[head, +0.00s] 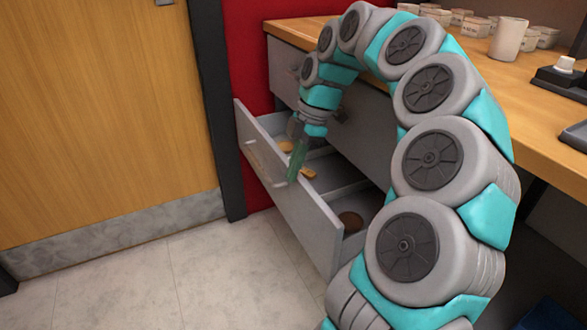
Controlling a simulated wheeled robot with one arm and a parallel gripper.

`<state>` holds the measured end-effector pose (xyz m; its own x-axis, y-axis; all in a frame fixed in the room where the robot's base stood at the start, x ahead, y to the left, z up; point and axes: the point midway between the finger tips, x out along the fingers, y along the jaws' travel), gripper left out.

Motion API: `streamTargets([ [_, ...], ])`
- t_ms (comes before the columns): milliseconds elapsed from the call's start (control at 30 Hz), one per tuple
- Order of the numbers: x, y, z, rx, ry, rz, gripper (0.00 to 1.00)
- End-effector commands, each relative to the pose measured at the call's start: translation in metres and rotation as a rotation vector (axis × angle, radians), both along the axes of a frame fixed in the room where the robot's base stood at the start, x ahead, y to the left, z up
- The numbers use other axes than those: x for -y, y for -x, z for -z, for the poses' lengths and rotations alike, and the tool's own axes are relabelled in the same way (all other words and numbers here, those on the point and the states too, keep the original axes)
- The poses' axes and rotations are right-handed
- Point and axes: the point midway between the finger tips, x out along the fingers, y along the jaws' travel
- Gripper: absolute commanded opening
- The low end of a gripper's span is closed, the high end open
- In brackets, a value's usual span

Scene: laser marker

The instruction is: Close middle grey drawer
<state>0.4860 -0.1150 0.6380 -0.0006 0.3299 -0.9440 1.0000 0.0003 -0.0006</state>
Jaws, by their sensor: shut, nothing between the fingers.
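The open grey drawer (300,222) sticks out of the desk unit below a closed grey drawer front (366,128). Its front panel faces the lower left and carries a pale bar handle (262,163). Inside are dividers, small tan items (286,146) and a round brown item (351,220). My gripper (293,178) points down at the top edge of the open drawer's front panel, with greenish fingers. It is shut and holds nothing. I cannot tell whether the fingers touch the panel. My arm hides part of the desk unit, including anything lower down on the right.
The wooden desktop (545,125) holds several small cups, a taller white cup (508,39) and a black device (562,78). A wooden door (100,120) stands left, beside a dark post (216,100) and red wall. Tiled floor (190,275) is clear before the drawer.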

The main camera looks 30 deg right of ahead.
Motion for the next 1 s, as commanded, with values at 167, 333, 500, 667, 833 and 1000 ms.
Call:
streamTargets([
  [167, -0.001, 0.0, 0.0, 0.0, 0.0, 0.0, 0.0],
  [333, -0.011, 0.0, 0.0, 0.001, 0.0, -0.001, 0.0],
  [500, -0.031, 0.003, 0.0, -0.001, 0.0, 0.0, 0.0],
  [667, -0.045, 0.005, -0.003, 0.0, 0.0, 0.002, 0.0],
  [833, -0.038, 0.003, -0.018, 0.005, 0.0, 0.006, 0.0],
  [1000, -0.032, 0.003, -0.034, 0.002, 0.0, 0.004, 0.0],
])
